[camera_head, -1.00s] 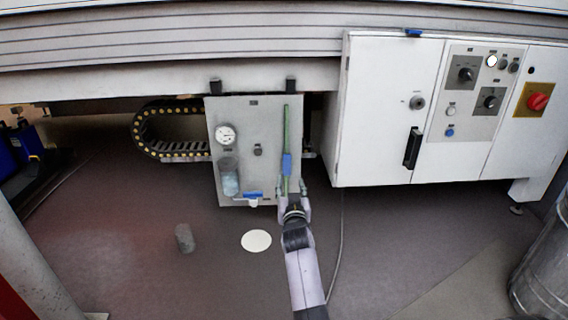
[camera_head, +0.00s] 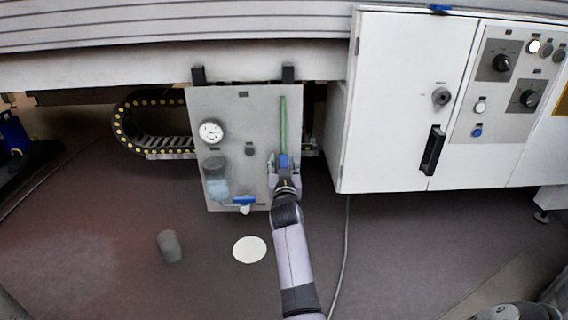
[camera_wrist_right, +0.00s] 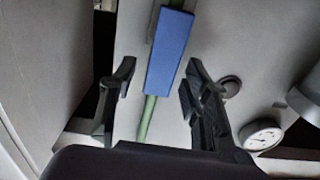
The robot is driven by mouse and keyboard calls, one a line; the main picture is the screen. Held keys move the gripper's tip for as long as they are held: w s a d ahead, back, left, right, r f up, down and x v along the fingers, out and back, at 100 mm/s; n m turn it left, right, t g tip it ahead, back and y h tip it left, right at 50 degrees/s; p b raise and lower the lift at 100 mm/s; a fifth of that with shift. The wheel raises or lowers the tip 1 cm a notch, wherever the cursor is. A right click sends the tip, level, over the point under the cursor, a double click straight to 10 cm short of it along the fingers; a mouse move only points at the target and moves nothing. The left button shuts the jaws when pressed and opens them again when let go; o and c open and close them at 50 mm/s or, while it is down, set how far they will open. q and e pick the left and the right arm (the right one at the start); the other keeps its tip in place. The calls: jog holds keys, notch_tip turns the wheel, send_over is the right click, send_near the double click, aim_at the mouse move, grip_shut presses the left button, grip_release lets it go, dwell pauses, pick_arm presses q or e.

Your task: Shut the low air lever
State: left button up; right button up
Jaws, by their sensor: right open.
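A grey panel (camera_head: 232,122) hangs under the machine. Along its right side runs an upright green strip (camera_head: 283,120) with a blue bar-shaped handle (camera_head: 283,160) in line with it. A second blue lever (camera_head: 243,200) lies roughly level near the panel's bottom edge. My right gripper (camera_head: 284,162) is open at the upright blue handle, one finger on each side. In the right wrist view the blue handle (camera_wrist_right: 170,50) reaches in between the open fingers (camera_wrist_right: 158,82), with a visible gap on both sides. My left gripper is not in view.
The panel carries a round gauge (camera_head: 211,132) and a bowl-shaped unit (camera_head: 216,178). A white cabinet (camera_head: 392,110) with a black handle stands to the right. A grey cylinder (camera_head: 170,246) and a white disc (camera_head: 250,250) are on the floor. A cable chain (camera_head: 150,130) is at the left.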

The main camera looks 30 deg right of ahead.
jog(key=shift+c, duration=0.4)
grip_shut()
dwell(0.4)
